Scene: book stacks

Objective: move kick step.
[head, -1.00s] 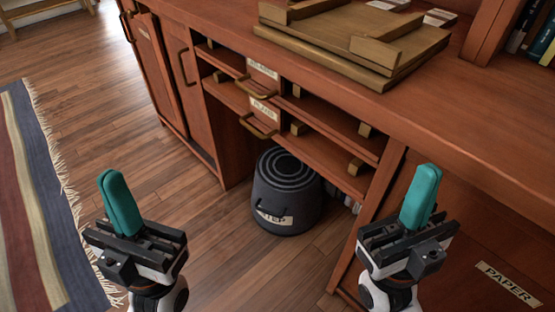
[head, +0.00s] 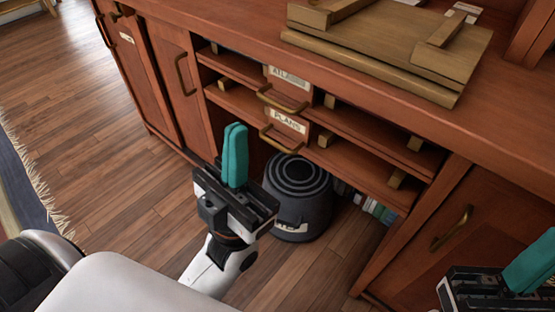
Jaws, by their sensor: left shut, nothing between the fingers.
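The kick step (head: 305,203) is a dark grey round stool with ringed top and a pale label low on its front. It stands upright on the wood floor in the open bay under the counter. My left gripper (head: 235,155), with teal fingers, is shut and empty. In the picture it is just left of the kick step and hides part of its left side; I cannot tell whether they touch. My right gripper (head: 530,265) is at the lower right edge, partly cut off, away from the kick step; its jaw state is unclear.
The wooden counter (head: 220,20) has shelves with labelled drawers (head: 287,121) above the bay and a cupboard door at right. Several books (head: 375,208) stand in the bay, right of the kick step. A wooden board (head: 385,50) lies on top. Floor at left is clear; a rug lies at far left.

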